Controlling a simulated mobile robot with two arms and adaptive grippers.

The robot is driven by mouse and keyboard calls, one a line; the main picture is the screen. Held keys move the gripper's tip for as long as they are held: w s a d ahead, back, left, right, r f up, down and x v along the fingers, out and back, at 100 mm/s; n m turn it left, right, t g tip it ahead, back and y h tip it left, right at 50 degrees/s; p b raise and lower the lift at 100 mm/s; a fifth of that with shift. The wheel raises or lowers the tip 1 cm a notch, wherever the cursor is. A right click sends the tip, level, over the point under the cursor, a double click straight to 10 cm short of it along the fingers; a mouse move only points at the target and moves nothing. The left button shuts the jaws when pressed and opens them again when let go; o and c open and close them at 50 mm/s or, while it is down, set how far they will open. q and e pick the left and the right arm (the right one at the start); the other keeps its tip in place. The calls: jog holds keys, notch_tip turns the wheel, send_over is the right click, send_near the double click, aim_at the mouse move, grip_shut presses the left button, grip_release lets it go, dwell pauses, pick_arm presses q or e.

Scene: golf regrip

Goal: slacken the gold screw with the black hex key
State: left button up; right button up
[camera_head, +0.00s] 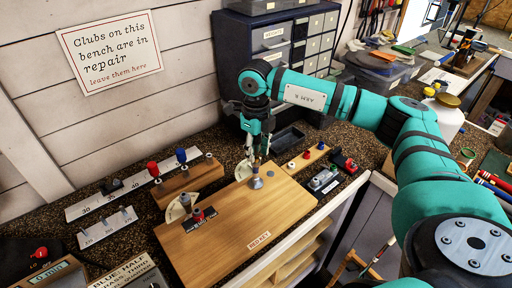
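My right gripper (257,158) points down over the far part of a wooden board (222,243), beside a pale dial plate (243,171). Below its fingers, a grey, round-footed metal piece (257,183) stands on the board. The fingers are small and dark, and I cannot tell whether they are shut on anything. I cannot make out a gold screw for certain; a second pale dial (176,211) stands at the board's left with a small fitting (185,202). I cannot pick out the black hex key. My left gripper is out of view.
A red-and-black block (201,218) sits on the board's left. Metal racks (107,228) lie further left. A drawer cabinet (275,45) stands behind my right arm. Small parts (324,179) lie right of the board.

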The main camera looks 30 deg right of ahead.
grip_shut()
dwell(0.7)
jog(key=shift+f+n+b, duration=0.1)
jog(key=shift+n+b, duration=0.3)
jog(key=shift+n, duration=0.3)
jog(key=n+b, duration=0.1)
jog(key=n, duration=0.2)
jog(key=shift+r+p, duration=0.3)
jog(key=shift+p, duration=0.05)
